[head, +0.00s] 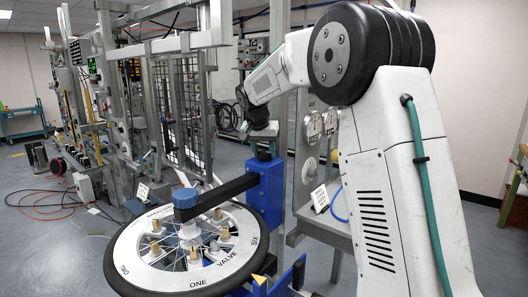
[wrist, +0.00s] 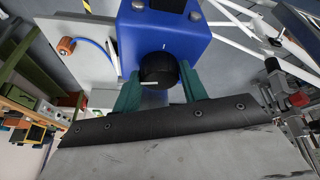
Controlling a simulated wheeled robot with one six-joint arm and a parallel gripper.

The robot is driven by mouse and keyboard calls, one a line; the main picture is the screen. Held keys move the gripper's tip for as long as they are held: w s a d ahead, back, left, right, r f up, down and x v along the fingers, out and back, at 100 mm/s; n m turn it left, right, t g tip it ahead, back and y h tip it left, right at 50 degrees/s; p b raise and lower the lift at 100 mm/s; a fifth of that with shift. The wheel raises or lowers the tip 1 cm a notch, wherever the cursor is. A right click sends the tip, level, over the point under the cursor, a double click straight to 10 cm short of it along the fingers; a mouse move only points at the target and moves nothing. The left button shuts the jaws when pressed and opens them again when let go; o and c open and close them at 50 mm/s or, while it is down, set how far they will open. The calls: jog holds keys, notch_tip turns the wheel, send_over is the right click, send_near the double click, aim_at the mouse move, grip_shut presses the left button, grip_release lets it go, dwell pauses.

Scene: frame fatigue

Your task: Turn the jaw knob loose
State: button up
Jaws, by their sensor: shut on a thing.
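The black jaw knob (wrist: 158,70) sits on the front of a blue housing (wrist: 185,32) in the wrist view. It has a white line toward its lower left, and the housing has a small white mark above it. My gripper (wrist: 160,84) has its green fingers on either side of the knob, shut on it. In the head view the same blue housing (head: 265,190) stands at the end of a black bar, with my gripper (head: 265,148) at its top.
A lettered wheel (head: 196,284) lies flat in front, with a blue cap (head: 185,198) above its middle. A grey bench (head: 318,222) with gauges stands to the right of the housing. Metal racks stand at the left, with cables (head: 50,205) on the floor.

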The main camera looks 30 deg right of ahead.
jog(key=shift+n, duration=0.3)
jog(key=n, duration=0.2)
jog(key=n+t+y, duration=0.1)
jog(key=n, duration=0.1)
jog(key=shift+s+d+n+y, duration=0.15)
jog(key=shift+d+n+y, duration=0.05)
jog(key=shift+n+y, duration=0.1)
jog(key=shift+n+t+y, duration=0.4)
jog(key=shift+n+y, duration=0.3)
jog(key=shift+n, duration=1.2)
jog(key=o, duration=0.7)
jog(key=shift+d, duration=0.1)
jog(key=v, duration=0.7)
jog(key=shift+s+r, duration=0.2)
jog(key=shift+r, duration=0.2)
